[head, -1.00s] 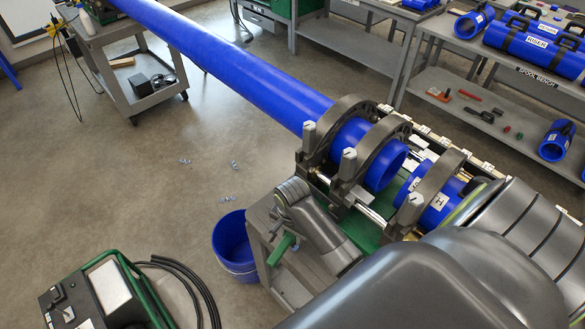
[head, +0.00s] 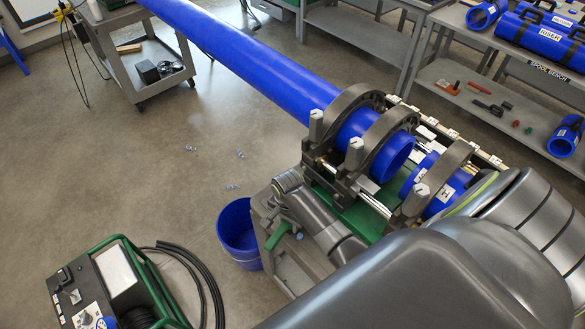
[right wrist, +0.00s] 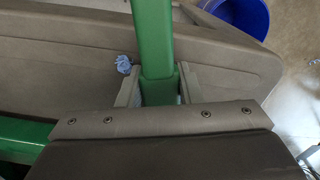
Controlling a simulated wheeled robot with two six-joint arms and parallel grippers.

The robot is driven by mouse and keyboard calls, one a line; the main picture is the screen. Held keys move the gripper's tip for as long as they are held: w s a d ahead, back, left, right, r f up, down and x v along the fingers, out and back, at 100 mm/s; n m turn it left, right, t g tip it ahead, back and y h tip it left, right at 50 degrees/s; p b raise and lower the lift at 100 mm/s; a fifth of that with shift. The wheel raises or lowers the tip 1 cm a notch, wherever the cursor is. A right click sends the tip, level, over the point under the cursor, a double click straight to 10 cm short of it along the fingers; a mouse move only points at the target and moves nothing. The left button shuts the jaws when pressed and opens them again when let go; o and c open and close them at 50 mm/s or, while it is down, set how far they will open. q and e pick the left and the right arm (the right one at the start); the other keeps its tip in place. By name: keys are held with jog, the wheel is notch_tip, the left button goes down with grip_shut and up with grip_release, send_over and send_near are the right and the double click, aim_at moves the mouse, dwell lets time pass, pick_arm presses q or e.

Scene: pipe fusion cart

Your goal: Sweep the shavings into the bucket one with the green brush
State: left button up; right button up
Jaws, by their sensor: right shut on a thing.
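The green brush (head: 278,236) is in my right gripper at the near left edge of the cart. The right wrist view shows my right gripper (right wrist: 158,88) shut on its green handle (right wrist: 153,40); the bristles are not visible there. The blue bucket (head: 238,240) stands on the floor just left of the cart, and part of it shows in the right wrist view (right wrist: 243,12). A pale blue shaving (right wrist: 123,64) lies on the grey cart surface beside the handle. More shavings (head: 232,187) lie scattered on the floor beyond the bucket. My left gripper is not in view.
A long blue pipe (head: 240,62) is clamped in the fusion machine (head: 370,140) on the cart. A green-framed unit (head: 110,285) with black hoses stands at lower left. A spool bench (head: 500,95) is at the right. The floor at left is mostly clear.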

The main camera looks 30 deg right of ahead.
jog(key=shift+w, duration=0.8)
jog(key=shift+w+a+r, duration=0.1)
jog(key=shift+w, duration=0.65)
jog(key=shift+w+a, duration=0.15)
jog(key=shift+w, duration=1.4)
jog(key=shift+w+f+b, duration=0.25)
jog(key=shift+b, duration=0.3)
jog(key=w+b, duration=0.4)
jog(key=shift+w+a+b, duration=0.15)
jog(key=shift+a+b, duration=0.1)
jog(key=shift+b, duration=0.1)
jog(key=shift+w+r, duration=0.2)
jog(key=shift+r, duration=0.1)
jog(key=r+p, duration=0.1)
jog(key=p, duration=0.1)
jog(key=s+r+p, duration=0.1)
jog(key=r+p, duration=0.1)
jog(key=shift+s+r+p, duration=0.15)
jog(key=shift+r+p, duration=0.3)
jog(key=shift+r, duration=0.15)
jog(key=shift+s+r+p, duration=0.15)
jog(key=shift+r+p, duration=0.3)
jog(key=shift+r, duration=0.15)
